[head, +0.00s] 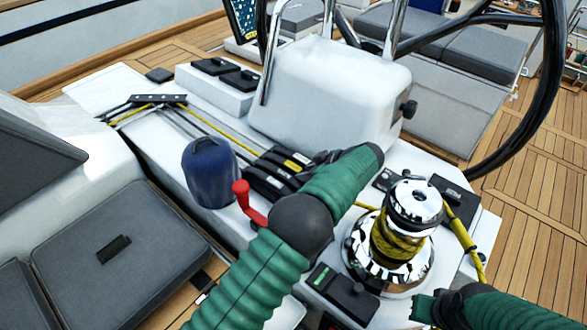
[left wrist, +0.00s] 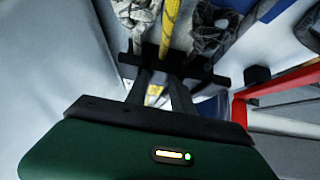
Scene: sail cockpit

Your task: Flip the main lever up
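A bank of black rope-clutch levers (head: 268,178) lies on the white console in the head view, left of my left forearm. One has a yellow label (head: 291,165); I cannot read which is the main lever. My left gripper (head: 318,158) is small and partly hidden by its own arm, right beside the far end of the bank. In the left wrist view, its two black fingers (left wrist: 157,92) stand apart, with a yellow-marked part showing in the gap. Contact cannot be told. My right gripper (head: 428,306) is at the lower right; its finger opening is unclear.
A red handle (head: 247,200) and a blue cover (head: 209,172) stand left of my left arm. A chrome winch (head: 405,235) wrapped in yellow rope stands to the right. A steering wheel (head: 540,110) rises at the right. A yellow rope (left wrist: 170,28) runs ahead in the left wrist view.

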